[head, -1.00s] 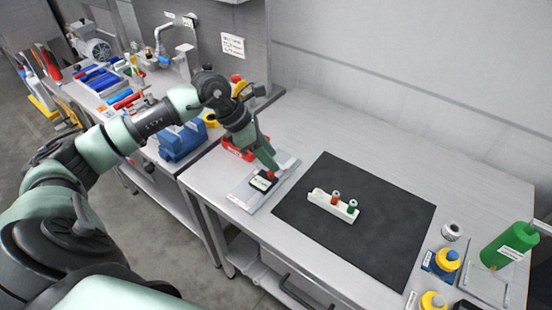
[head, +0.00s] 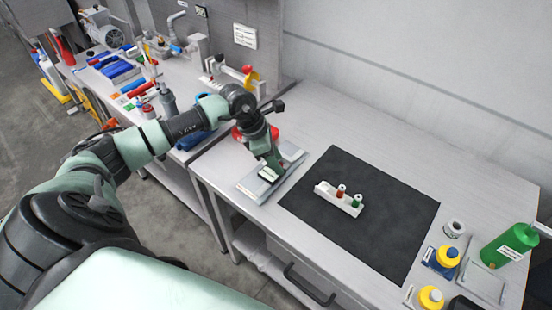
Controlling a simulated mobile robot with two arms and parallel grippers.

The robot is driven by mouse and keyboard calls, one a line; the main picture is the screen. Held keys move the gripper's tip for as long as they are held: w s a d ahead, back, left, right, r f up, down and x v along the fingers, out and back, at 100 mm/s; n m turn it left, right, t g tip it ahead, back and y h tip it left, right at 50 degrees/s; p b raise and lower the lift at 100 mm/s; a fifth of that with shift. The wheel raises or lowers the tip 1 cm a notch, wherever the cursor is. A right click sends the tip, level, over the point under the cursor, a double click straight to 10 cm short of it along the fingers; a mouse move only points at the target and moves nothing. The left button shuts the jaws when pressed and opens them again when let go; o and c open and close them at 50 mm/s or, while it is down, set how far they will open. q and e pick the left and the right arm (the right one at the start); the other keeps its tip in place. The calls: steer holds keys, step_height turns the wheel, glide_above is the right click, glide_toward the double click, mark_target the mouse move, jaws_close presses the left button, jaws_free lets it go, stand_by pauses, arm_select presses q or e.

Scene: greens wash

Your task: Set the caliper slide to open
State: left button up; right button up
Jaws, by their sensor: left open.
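The caliper (head: 267,176) lies on a grey plate (head: 249,188) at the left end of the table. Only a small dark and pale part of its slide shows; my gripper hides most of it, and how far the slide stands open cannot be told. My left gripper (head: 271,169) points down at the caliper slide, with its jaws open. Whether the fingers touch the slide cannot be told. My right gripper is not in view.
A black mat (head: 375,235) with a white holder (head: 328,194) of small coloured pieces lies right of the plate. A red object (head: 242,133) sits behind my gripper. Yellow-capped containers (head: 446,256) and a green bottle (head: 507,244) stand at the right.

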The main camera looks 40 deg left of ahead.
arm_select(q)
jaws_close()
stand_by(1.3)
